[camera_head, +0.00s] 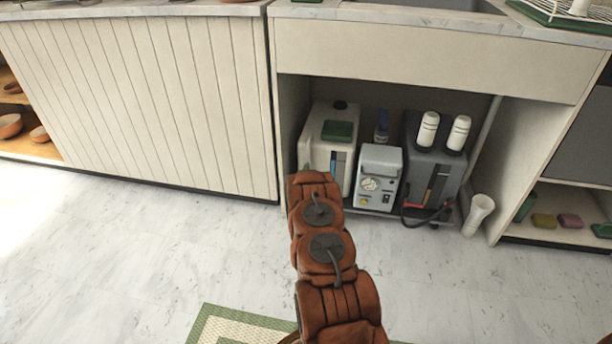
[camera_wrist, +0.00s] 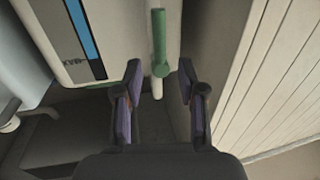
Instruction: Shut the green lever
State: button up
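The green lever (camera_wrist: 159,42) shows in the wrist view as an upright bar with a round lower end, in front of a white pipe (camera_wrist: 150,98). It is at the right side of a white tank (camera_wrist: 112,20) with a blue stripe. My gripper (camera_wrist: 159,78) is open and empty. Its fingertips lie to the left and right of the lever's lower end in the picture; I cannot tell how far apart they are in depth. In the head view the white tank (camera_head: 316,152) stands inside the open cabinet. My arm covers my gripper and most of the lever's area there.
A grey-white box with a dial (camera_head: 377,180) and a dark grey machine (camera_head: 430,172) stand to the tank's right. A white cup-like piece (camera_head: 478,212) is by the cabinet edge. A slatted panel (camera_wrist: 262,75) is close on the right in the wrist view.

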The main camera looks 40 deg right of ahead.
jog(key=shift+b+x, duration=0.75)
jog(key=shift+x, duration=1.85)
jog(key=shift+f, duration=0.1)
grip_shut()
jog(key=shift+w, duration=0.1)
